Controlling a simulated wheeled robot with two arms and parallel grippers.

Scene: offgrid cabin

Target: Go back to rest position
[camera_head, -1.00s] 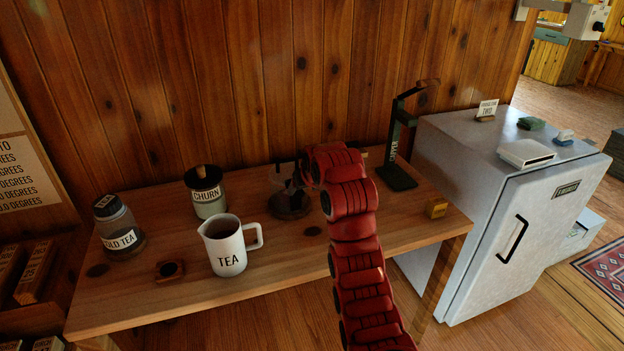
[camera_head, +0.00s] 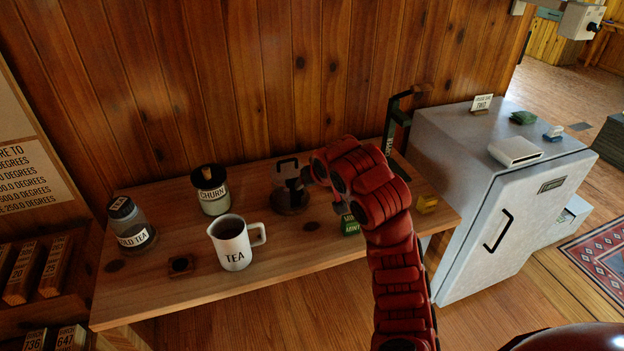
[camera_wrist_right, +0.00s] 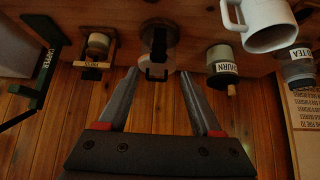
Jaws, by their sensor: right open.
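My right arm comes in from the bottom right of the head view, and its gripper (camera_head: 306,178) points at the glass pot with a black handle (camera_head: 290,197) on the wooden table. In the right wrist view the two fingers (camera_wrist_right: 166,105) are wide apart with nothing held. The pot's handle (camera_wrist_right: 157,72) shows beyond the fingertips, apart from them as far as I can tell. The green mint tin (camera_head: 350,226) stands beside my forearm, partly hidden by it. My left gripper is not in view.
A white fridge (camera_head: 500,215) stands right. A plank wall is behind.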

